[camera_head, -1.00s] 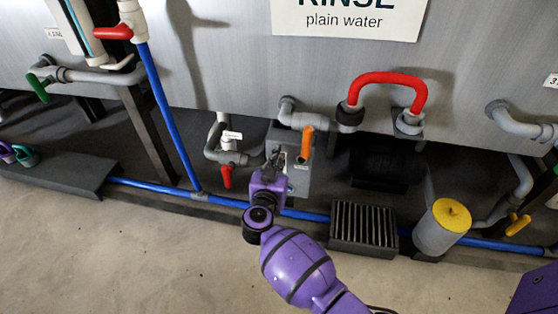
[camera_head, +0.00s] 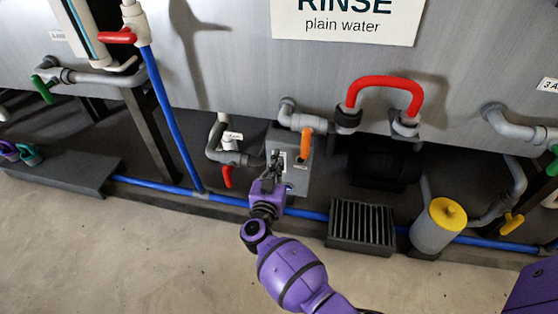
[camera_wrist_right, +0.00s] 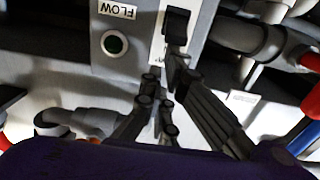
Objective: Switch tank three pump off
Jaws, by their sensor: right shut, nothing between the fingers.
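A grey pump control box (camera_head: 302,180) stands under the tank signed RINSE. In the right wrist view its face (camera_wrist_right: 143,22) carries a black rocker switch (camera_wrist_right: 177,24) on a white plate, and a round dark indicator (camera_wrist_right: 114,43) beside a FLOW label. My right gripper (camera_head: 276,162) is in front of the box face, shut and empty. In the right wrist view its fingertips (camera_wrist_right: 176,62) are at the near end of the switch; I cannot tell whether they touch it. The switch's position is unclear. No tank number shows on the box. My left gripper is not in view.
An orange-handled valve (camera_head: 306,142) is right of the gripper and a red-handled valve (camera_head: 227,176) left. A black ribbed unit (camera_head: 362,228) and a yellow-topped grey cylinder (camera_head: 440,226) stand right. A blue pipe (camera_head: 150,187) runs low along the floor. The foreground floor is clear.

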